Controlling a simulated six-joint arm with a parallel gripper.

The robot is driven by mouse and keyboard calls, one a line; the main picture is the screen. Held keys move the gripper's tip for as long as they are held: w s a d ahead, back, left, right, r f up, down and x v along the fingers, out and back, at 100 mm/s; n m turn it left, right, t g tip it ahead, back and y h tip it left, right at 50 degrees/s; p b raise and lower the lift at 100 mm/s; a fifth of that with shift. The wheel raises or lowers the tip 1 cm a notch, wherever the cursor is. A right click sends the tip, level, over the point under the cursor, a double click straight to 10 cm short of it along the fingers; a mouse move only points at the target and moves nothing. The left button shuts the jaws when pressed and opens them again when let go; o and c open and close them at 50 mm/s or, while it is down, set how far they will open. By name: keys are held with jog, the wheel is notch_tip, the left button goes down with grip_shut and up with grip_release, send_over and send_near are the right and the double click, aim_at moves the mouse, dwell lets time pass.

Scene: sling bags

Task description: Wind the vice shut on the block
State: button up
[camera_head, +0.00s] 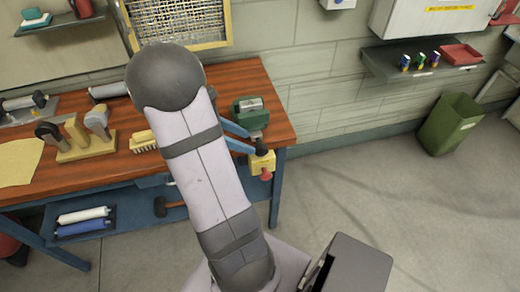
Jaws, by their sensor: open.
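A green vice (250,114) stands at the right front corner of the wooden bench. A small pale grey piece (249,103) shows at its top; I cannot tell if this is the block or how tightly it sits. In front of the vice is a yellow part (262,164) with a dark knob (261,151) above and a red knob (265,175) below. My gripper (250,143) shows two blue fingers reaching out from behind my arm towards the dark knob. They are apart, open, beside or near it; contact cannot be told. My arm hides the gripper's base.
The bench (120,165) holds a brush (143,141) and a wooden rack (85,145) of tools left of my arm. A lower shelf carries rolls (84,215) and a mallet (165,206). A green bin (450,124) stands right; the floor between is clear.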

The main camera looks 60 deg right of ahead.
aim_at(259, 147)
jog(key=shift+p+x, duration=0.55)
jog(key=shift+x, duration=3.1)
grip_shut()
